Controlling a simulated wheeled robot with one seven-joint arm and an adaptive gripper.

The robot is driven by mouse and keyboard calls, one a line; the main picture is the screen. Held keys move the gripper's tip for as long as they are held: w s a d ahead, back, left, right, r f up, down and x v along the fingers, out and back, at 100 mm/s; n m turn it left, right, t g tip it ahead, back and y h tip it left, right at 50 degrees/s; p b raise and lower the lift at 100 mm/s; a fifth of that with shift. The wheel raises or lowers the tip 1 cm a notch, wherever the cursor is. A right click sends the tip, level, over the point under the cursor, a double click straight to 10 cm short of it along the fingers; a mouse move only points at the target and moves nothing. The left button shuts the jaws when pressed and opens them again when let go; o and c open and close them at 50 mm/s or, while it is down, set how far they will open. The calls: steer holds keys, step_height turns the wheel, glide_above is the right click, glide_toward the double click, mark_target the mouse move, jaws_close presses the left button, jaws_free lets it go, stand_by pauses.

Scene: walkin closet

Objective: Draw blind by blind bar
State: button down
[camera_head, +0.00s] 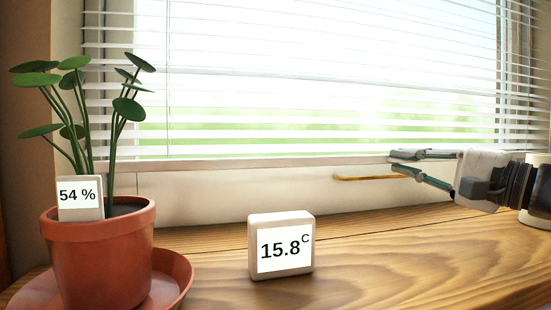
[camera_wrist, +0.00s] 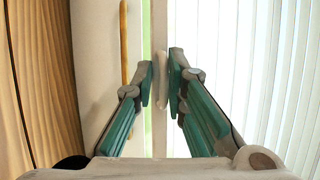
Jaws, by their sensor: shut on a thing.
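The white slatted blind (camera_head: 320,60) hangs across the window, with the blind bar (camera_head: 260,162) along its bottom edge, just above the wooden sill. My gripper (camera_head: 394,161) reaches in from the right, one finger above and one below the bar. It is shut on the bar near its right part. In the wrist view, my green fingers (camera_wrist: 161,80) close on the pale bar (camera_wrist: 160,25) from both sides. The blind's slats (camera_wrist: 265,50) fill the right of that view.
A potted plant (camera_head: 100,250) with a 54 % display stands on a saucer at the left of the wooden sill (camera_head: 400,270). A small 15.8 C display (camera_head: 281,245) stands mid-sill. A thin yellow-brown strip (camera_head: 365,178) lies below the bar.

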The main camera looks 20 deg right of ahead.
steer(key=c, duration=1.8)
jaws_free()
steer(key=v, duration=1.2)
